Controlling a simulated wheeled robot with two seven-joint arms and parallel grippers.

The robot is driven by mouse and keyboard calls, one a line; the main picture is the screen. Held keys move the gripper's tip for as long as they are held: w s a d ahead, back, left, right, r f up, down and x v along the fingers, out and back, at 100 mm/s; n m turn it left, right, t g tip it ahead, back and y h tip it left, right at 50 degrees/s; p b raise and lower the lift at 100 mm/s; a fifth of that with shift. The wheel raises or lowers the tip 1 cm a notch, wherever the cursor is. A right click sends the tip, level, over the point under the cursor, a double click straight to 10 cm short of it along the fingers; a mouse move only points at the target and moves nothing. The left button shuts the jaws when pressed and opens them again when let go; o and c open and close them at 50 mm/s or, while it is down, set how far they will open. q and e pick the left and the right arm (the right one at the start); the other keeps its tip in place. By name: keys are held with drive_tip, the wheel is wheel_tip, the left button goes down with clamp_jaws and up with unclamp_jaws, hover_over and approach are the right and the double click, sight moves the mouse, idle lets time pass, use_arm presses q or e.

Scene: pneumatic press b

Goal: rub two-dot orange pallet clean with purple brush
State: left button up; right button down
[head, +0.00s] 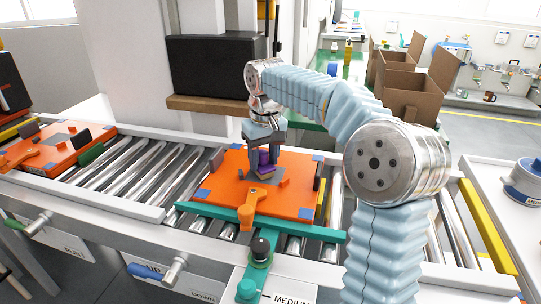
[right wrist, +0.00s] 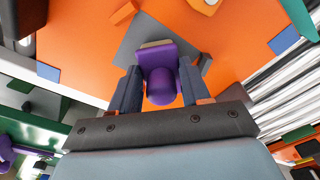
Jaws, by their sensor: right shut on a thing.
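An orange pallet (head: 298,196) with blue corner patches lies on the roller conveyor in the middle of the head view. I cannot make out dots on it. My right gripper (head: 265,162) points down over the pallet's middle, shut on the purple brush (head: 264,157). In the right wrist view the brush (right wrist: 162,84) sits between the two fingers, its pale bristle edge (right wrist: 156,44) over a dark grey patch (right wrist: 143,37) on the pallet. I cannot tell whether the bristles touch. My left gripper is out of view.
A second orange pallet (head: 52,150) lies on the conveyor at the left. A teal bar (head: 290,226) runs along the middle pallet's front edge. A black-knobbed lever (head: 260,250) stands in front. A dark block (head: 217,62) hangs behind. Bare rollers (head: 135,165) lie between the pallets.

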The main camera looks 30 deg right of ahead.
drive_tip(key=shift+w+a+f+p, duration=0.25)
drive_tip(key=shift+w+a+p, duration=0.15)
drive_tip(key=shift+w+a, duration=0.65)
drive_tip(key=shift+w+d+r, duration=0.1)
drive_tip(key=shift+w+r, duration=0.05)
drive_tip(key=shift+r, duration=2.9)
